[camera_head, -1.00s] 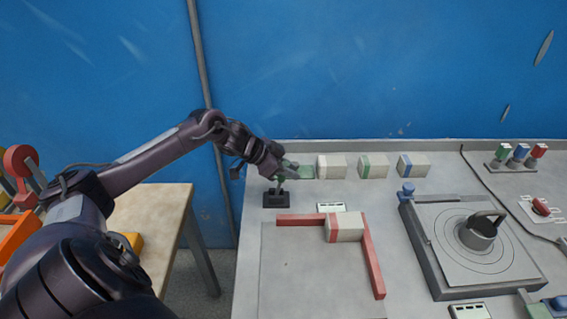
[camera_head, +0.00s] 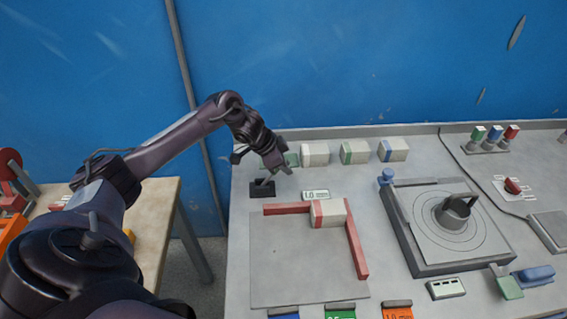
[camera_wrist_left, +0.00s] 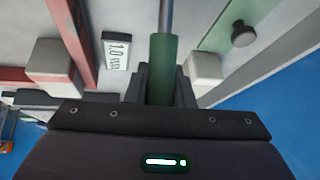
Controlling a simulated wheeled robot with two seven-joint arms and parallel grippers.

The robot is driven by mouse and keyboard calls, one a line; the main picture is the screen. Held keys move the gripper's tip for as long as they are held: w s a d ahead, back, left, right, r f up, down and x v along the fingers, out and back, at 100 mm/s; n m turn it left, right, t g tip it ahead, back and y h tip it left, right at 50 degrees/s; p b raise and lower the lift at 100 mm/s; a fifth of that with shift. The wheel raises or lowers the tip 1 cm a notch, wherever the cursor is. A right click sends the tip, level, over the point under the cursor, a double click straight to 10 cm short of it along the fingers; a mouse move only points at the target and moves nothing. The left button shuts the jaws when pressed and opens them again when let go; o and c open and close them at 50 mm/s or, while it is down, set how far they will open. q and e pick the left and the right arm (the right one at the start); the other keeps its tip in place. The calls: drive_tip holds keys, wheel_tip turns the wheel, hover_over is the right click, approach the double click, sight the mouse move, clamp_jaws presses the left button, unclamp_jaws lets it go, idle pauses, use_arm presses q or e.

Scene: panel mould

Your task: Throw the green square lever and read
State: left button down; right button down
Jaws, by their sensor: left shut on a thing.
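The green lever (camera_wrist_left: 163,62) shows in the left wrist view as a green grip on a grey rod, between my left gripper's jaws (camera_wrist_left: 160,88). In the head view, my left gripper (camera_head: 275,172) is low over the lever's black base (camera_head: 262,190) and hides most of the lever. My left gripper is shut on the green grip. The small readout (camera_head: 315,194) beside the base shows 1.0; its unit is too small to read surely. It also shows in the left wrist view (camera_wrist_left: 116,51). My right gripper is not in view.
Striped blocks (camera_head: 354,152) line the back of the bench. Red rails (camera_head: 357,250) frame a grey plate (camera_head: 290,270), with a red-striped block (camera_head: 328,213) in their corner. A round dial fixture (camera_head: 450,225) stands right. Coloured cards (camera_head: 340,311) lie at the front edge.

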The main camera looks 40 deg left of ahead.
use_arm(q)
drive_tip(key=c, duration=1.3)
unclamp_jaws()
drive_tip(key=shift+f, duration=0.1)
drive_tip(key=shift+o, duration=0.2)
drive_tip(key=shift+w+d, duration=0.1)
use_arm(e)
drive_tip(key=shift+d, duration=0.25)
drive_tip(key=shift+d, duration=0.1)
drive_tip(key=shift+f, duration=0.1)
use_arm(q)
drive_tip(key=b+v, duration=0.1)
drive_tip(key=v, duration=0.7)
drive_tip(key=shift+b, duration=0.35)
drive_tip(key=shift+w, duration=0.1)
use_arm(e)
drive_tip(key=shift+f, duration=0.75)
use_arm(q)
drive_tip(key=shift+f, duration=0.1)
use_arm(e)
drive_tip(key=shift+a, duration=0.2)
